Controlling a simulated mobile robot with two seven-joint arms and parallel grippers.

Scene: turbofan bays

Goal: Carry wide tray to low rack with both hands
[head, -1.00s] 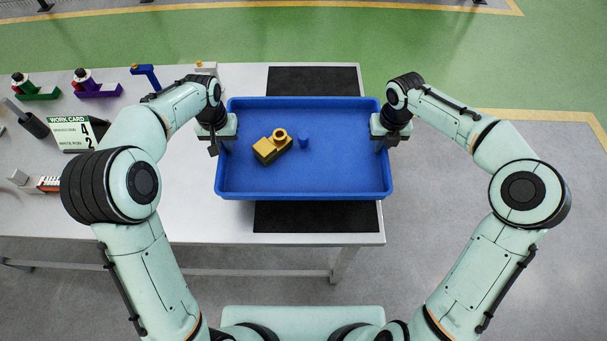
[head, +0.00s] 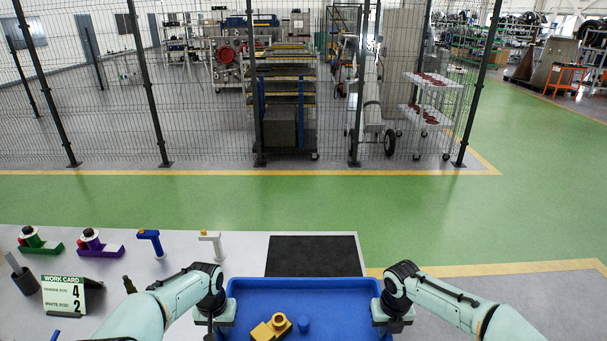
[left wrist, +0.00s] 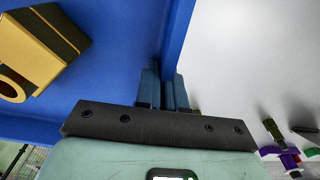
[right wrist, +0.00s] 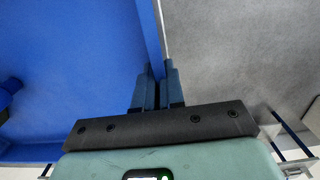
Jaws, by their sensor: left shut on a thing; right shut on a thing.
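The wide blue tray (head: 340,300) is at the bottom middle of the head view, its near part cut off by the frame. A yellow block-shaped part (head: 270,328) and a small blue peg (head: 303,324) are in it. My left gripper (head: 213,318) is shut on the tray's left wall; the left wrist view shows its fingers (left wrist: 163,88) around that wall. My right gripper (head: 393,312) is shut on the right wall, and its fingers (right wrist: 157,85) straddle it in the right wrist view. I cannot tell whether the tray touches the table.
The table (head: 240,250) carries a black mat (head: 312,256), a work card (head: 63,295), and green (head: 40,243) and purple (head: 98,246) holders on the left. Beyond is clear green floor (head: 300,205), then a wire fence (head: 205,90). Grey floor lies right of the table.

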